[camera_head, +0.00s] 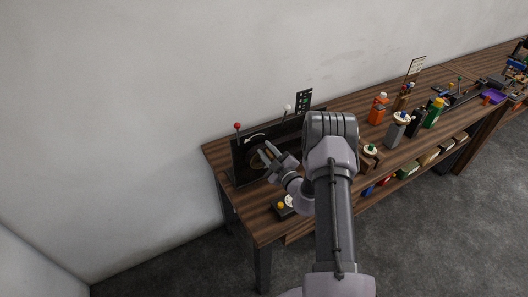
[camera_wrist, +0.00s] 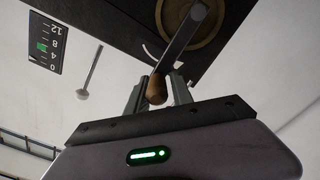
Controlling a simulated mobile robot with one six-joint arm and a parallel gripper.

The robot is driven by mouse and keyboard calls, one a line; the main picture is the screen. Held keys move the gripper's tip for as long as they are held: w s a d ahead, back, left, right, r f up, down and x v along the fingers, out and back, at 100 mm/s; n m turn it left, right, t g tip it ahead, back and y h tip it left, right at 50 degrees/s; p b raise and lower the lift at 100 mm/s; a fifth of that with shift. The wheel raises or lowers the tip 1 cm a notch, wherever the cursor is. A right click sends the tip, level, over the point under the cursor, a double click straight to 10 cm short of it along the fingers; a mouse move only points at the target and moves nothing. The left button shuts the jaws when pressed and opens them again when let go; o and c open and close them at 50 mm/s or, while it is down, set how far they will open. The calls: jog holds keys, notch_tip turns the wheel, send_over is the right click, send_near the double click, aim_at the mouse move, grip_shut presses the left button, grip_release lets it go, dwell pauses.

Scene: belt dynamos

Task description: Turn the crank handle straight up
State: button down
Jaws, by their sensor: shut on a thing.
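The crank's wooden handle (camera_wrist: 157,88) sits between the two fingers of my gripper (camera_wrist: 157,92) in the wrist view, and the gripper is shut on it. A flat grey crank arm (camera_wrist: 182,40) runs from the handle up and right to a round brass hub (camera_wrist: 205,22). The hub is on a dark panel (camera_wrist: 110,25). In the head view my gripper (camera_head: 268,153) is at the front of the dark panel (camera_head: 240,161), over the hub, and the handle is largely hidden there. The crank's exact angle is hard to tell.
The panel stands on a wooden bench (camera_head: 262,222) against a pale wall. A red-knobbed lever (camera_head: 237,126), a white-knobbed lever (camera_head: 287,108) and a number sign (camera_head: 303,101) rise by it. A small dark box (camera_head: 282,209) is in front. Several bottles (camera_head: 378,108) stand right of my arm.

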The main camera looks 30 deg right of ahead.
jog(key=shift+s+f, duration=0.2)
jog(key=shift+f, duration=0.3)
jog(key=c, duration=1.3)
grip_release()
jog(key=shift+d, duration=0.1)
jog(key=shift+o, duration=0.2)
jog(key=shift+w+d, duration=0.1)
jog(key=shift+d, duration=0.15)
jog(key=shift+a+r, duration=0.2)
jog(key=s+b, duration=0.1)
jog(key=s, duration=1.6)
jog(key=shift+s, duration=0.2)
jog(key=shift+c, duration=0.2)
